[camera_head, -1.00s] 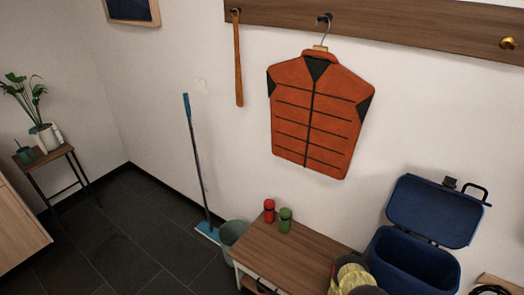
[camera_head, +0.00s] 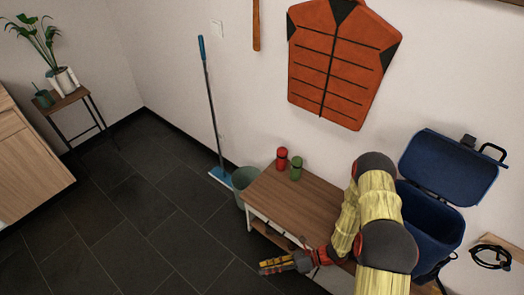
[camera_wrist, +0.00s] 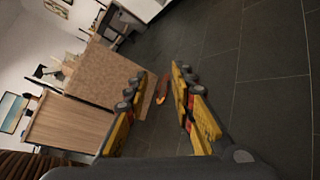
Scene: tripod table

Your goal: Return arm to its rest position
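My gripper (camera_head: 287,262) shows in the head view, in front of the wooden bench and low over the dark floor, at the end of my yellow-sleeved arm. The arm bends down from the right side of the picture. In the wrist view the two yellow fingers of my gripper (camera_wrist: 161,76) stand apart, with dark floor showing between them. A small orange-brown object (camera_wrist: 162,88) shows between the fingers. Neither finger visibly touches it, and I cannot tell what it is or how far off it lies.
The bench (camera_head: 290,197) carries a red jar (camera_head: 282,158) and a green jar (camera_head: 296,168). An open blue cooler (camera_head: 432,230) is right of my arm. A bucket (camera_head: 243,180) and a mop (camera_head: 210,100) stand left of the bench. The floor (camera_head: 140,220) at left is clear.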

